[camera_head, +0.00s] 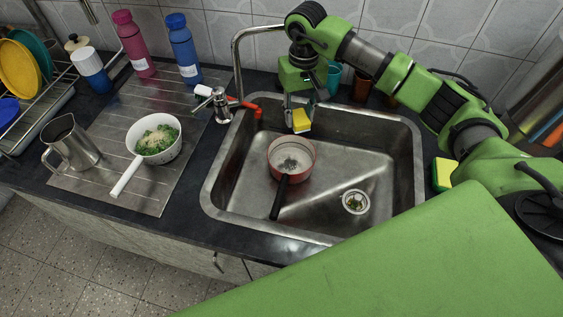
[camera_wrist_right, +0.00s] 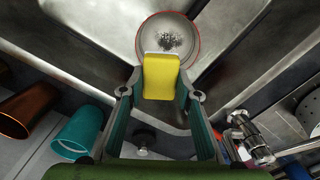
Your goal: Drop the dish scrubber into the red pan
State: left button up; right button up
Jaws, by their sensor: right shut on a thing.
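The dish scrubber (camera_head: 301,121) is a small yellow block. My right gripper (camera_head: 299,108) is shut on it and holds it in the air over the back of the sink. In the right wrist view the scrubber (camera_wrist_right: 161,77) sits between the two fingers (camera_wrist_right: 160,92). The red pan (camera_head: 306,169) stands in the sink, pale inside with dark residue and a black handle towards the front. In the head view it is just below and in front of the scrubber. In the wrist view the scrubber overlaps the near rim of the pan (camera_wrist_right: 186,24). My left gripper is out of view.
The steel sink (camera_head: 335,200) has a drain strainer (camera_head: 355,201) at right. The tap (camera_head: 238,60) and a red-handled item (camera_head: 247,108) are at its left. A white pan with food (camera_head: 170,121) and a steel jug (camera_head: 80,150) stand left. A yellow-green sponge (camera_head: 441,173) lies right.

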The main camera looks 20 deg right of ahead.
jog(key=shift+s+f, duration=0.1)
jog(key=shift+f, duration=0.3)
notch_tip(320, 180, down, 4)
jog(key=shift+r+b, duration=0.1)
jog(key=shift+b, duration=0.9)
jog(key=shift+f, duration=0.5)
jog(key=o, duration=1.1)
jog(key=shift+c, duration=0.2)
